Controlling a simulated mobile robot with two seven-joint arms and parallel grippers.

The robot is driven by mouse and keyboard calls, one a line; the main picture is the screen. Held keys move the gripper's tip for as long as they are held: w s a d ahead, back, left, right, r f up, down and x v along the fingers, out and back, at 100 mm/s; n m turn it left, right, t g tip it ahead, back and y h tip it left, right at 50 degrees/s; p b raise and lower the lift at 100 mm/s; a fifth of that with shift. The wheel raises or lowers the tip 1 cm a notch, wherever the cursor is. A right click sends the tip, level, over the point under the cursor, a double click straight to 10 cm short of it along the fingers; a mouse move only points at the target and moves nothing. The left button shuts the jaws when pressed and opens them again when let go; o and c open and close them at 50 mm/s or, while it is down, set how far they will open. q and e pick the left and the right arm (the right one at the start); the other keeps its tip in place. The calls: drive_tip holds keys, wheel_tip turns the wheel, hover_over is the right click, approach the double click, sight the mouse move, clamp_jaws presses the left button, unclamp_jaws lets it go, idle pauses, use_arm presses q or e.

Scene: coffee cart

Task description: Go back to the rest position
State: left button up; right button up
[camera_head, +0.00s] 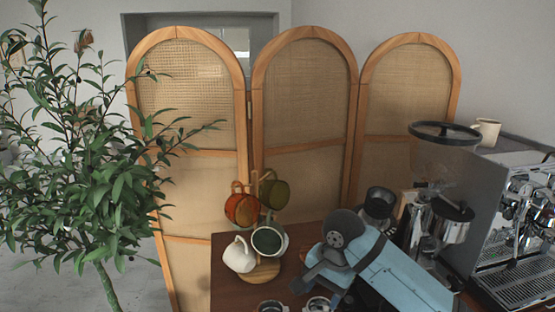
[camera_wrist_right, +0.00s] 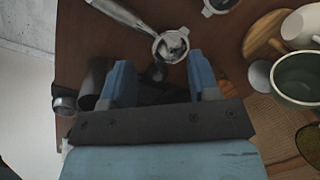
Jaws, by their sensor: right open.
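My right gripper (camera_head: 313,272) reaches over the dark wooden cart top (camera_head: 228,290) from the right in the head view. In the right wrist view, its two blue fingers (camera_wrist_right: 160,80) are spread wide with nothing held between them. A metal portafilter (camera_wrist_right: 171,46) lies on the wood just beyond the fingertips, its handle pointing to the upper left. It looks apart from the fingers. My left gripper is in neither view.
A grinder (camera_head: 437,215) and espresso machine (camera_head: 520,230) stand right. A plant (camera_head: 95,190) and folding screen (camera_head: 305,100) stand beyond.

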drive_tip(key=s+d+f+n+t+y, duration=0.25)
drive_tip(key=s+f+n, duration=0.35)
drive_tip(key=s+f, duration=0.7)
drive_tip(key=s+d+n+h, duration=0.2)
drive_tip(key=s+d, duration=0.5)
drive_tip(key=s, duration=0.2)
drive_tip(key=s+d+n+h, duration=0.1)
drive_tip(key=s+d+h, duration=0.1)
drive_tip(key=s+d, duration=0.6)
drive_tip(key=w+a+f+n+t+y+p, duration=0.1)
drive_tip(key=w+a+f+t+y+p, duration=0.2)
drive_tip(key=w+a+f+t+p, duration=0.2)
wheel_tip(320, 180, down, 3)
drive_tip(key=a+t+p, duration=0.1)
drive_tip(key=a+t, duration=0.1)
drive_tip(key=t, duration=0.1)
drive_tip(key=shift+a, duration=0.4)
drive_tip(key=shift+r, duration=0.1)
